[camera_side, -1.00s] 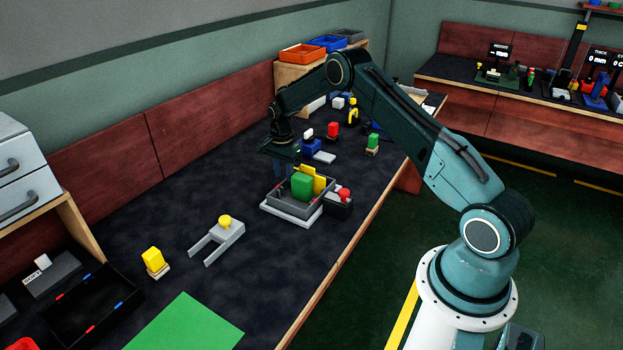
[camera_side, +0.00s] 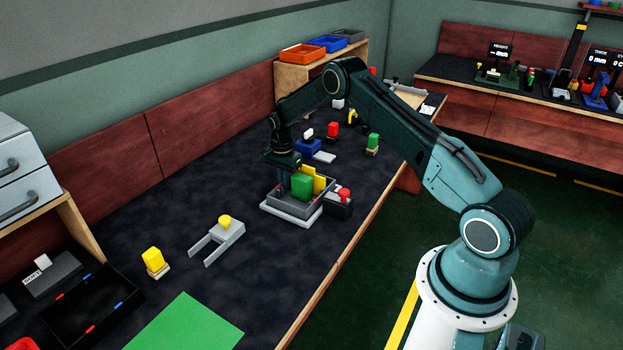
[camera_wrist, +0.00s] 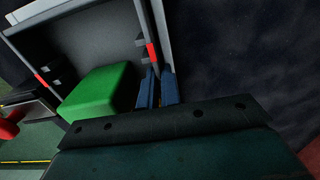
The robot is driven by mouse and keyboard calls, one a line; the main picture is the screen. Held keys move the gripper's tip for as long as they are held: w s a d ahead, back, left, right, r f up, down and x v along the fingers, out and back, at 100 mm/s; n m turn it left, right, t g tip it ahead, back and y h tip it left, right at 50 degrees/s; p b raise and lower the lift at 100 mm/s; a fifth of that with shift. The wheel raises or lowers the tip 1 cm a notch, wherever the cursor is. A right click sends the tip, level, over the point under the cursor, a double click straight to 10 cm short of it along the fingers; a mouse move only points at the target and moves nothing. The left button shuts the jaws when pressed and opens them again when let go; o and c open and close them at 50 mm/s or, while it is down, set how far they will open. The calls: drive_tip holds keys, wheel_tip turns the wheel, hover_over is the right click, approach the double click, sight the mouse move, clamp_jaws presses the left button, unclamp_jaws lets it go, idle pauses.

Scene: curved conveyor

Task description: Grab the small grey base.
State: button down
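A small grey, tray-like base (camera_side: 288,204) sits on a pale plate on the dark table in the side view. It holds a green block (camera_side: 302,187) and yellow upright pieces (camera_side: 318,178). In the wrist view the base's floor (camera_wrist: 100,45) and walls with red marks show at upper left, with the green block (camera_wrist: 98,92) inside. My gripper (camera_side: 284,187) points down at the base's far left wall. Its blue fingers (camera_wrist: 158,90) are close together, seemingly one on each side of that wall. Whether they press on it cannot be told.
A red button on a dark box (camera_side: 341,203) stands right beside the base. A grey fork-shaped part with a yellow knob (camera_side: 224,222) lies nearer the front left. A blue part (camera_side: 306,147) and other coloured pieces stand behind.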

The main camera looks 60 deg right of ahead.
drive_tip(key=shift+r, duration=0.1)
idle(0.3)
wheel_tip(320, 180, up, 20)
idle(0.8)
idle(0.5)
